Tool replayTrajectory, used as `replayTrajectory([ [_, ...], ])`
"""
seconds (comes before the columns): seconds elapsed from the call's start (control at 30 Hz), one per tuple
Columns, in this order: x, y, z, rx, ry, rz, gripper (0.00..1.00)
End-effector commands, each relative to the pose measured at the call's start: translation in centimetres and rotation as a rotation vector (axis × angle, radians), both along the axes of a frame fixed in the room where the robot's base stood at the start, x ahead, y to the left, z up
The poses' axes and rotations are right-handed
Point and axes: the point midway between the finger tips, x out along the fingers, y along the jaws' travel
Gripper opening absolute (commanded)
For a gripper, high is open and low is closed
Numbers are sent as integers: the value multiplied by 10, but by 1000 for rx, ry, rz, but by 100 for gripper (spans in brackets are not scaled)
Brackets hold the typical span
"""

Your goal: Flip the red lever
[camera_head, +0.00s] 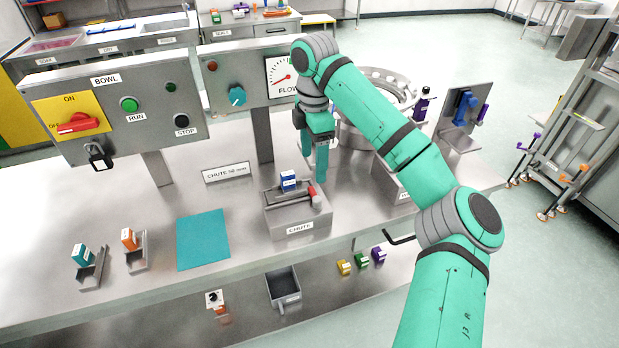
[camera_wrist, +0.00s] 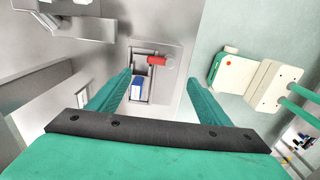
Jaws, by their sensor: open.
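The red lever (camera_head: 313,196) is a short red-ended handle at the right side of the grey chute block (camera_head: 285,222). It also shows in the wrist view (camera_wrist: 157,60), lying across the far end of the slot. A blue-and-white block (camera_head: 289,181) sits on the chute beside it, and it shows in the wrist view (camera_wrist: 137,88) too. My gripper (camera_head: 313,174) is open and empty, pointing down above and behind the chute. In the wrist view my fingers (camera_wrist: 159,75) are spread, with the lever between and beyond their tips. I see no contact with it.
A bowl panel (camera_head: 120,105) with a red switch on a yellow plate (camera_head: 78,122) stands left. A flow panel (camera_head: 240,80) stands behind the chute. The teal mat (camera_head: 203,240) is clear.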

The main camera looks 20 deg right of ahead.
Motion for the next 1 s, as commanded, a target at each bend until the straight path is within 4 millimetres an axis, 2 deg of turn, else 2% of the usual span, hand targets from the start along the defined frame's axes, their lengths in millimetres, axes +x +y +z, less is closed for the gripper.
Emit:
replayTrajectory([
  [0.17, -2, -6, -18, 0, 2, -9, 72],
  [0.6, -1, -3, -90, 0, 2, -4, 72],
  [0.8, -1, -2, -105, 0, 1, -3, 72],
  [1.0, -1, -2, -107, 0, 1, -3, 72],
])
